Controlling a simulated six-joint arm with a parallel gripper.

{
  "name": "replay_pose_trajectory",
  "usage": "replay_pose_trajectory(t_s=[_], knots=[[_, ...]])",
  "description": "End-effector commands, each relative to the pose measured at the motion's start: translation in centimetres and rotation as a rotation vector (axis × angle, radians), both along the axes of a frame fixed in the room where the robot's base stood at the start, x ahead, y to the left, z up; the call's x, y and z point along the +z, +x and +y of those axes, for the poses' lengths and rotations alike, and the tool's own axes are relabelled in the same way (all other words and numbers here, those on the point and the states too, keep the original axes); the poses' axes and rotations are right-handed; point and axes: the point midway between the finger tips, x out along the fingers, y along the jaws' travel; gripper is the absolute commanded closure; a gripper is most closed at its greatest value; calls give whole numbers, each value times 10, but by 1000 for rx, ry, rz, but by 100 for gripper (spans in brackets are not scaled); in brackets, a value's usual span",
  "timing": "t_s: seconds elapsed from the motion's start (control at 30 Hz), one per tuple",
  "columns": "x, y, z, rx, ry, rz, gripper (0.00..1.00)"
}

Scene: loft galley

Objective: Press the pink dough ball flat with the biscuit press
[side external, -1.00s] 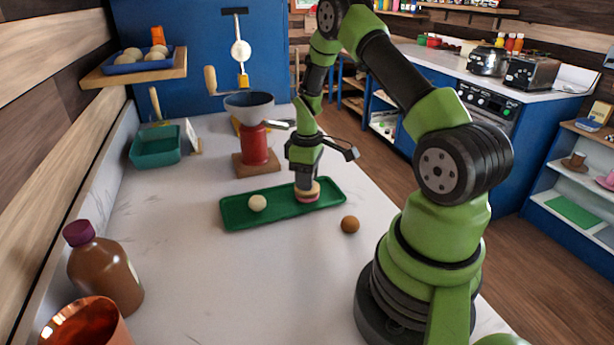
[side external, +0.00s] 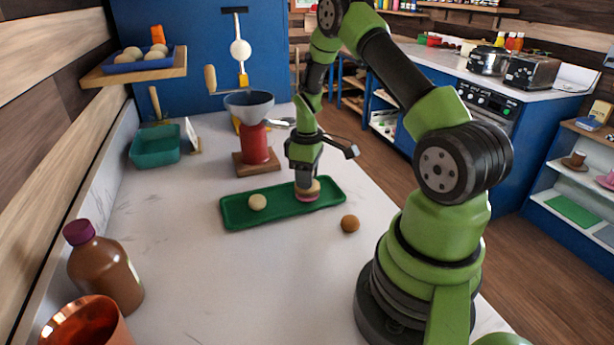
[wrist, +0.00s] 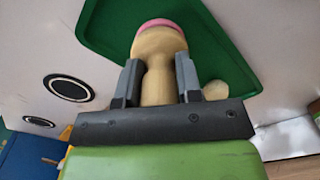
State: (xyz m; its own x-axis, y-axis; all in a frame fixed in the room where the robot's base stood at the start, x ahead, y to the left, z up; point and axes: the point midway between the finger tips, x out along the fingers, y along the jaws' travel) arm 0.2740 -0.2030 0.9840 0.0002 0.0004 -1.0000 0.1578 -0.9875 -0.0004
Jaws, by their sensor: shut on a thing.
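My gripper (wrist: 160,84) is shut on the handle of the wooden biscuit press (wrist: 158,44). In the side view the press (side external: 313,186) stands upright over the green tray, below my gripper (side external: 305,180). The pink dough ball (side external: 307,198) shows as a pink band under the press, mostly covered by it. In the wrist view the pink dough (wrist: 160,23) shows as a thin rim past the press's edge. A cream dough ball (side external: 257,202) lies at the left on the green tray (side external: 235,221). It also shows partly in the wrist view (wrist: 216,90).
A brown ball (side external: 350,224) lies on the counter beside the tray. A red stand with a grey bowl (side external: 255,150) is behind the tray. A teal bin (side external: 155,146), a brown bottle (side external: 104,268) and a copper pot (side external: 85,322) stand at the left. The counter's middle front is clear.

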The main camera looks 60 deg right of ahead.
Motion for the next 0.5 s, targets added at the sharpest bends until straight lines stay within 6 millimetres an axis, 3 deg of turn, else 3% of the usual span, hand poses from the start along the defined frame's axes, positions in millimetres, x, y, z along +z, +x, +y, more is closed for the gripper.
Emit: replay_pose_trajectory(t_s=[0.5], knots=[[44,0,0,0,-2,-2,86]])
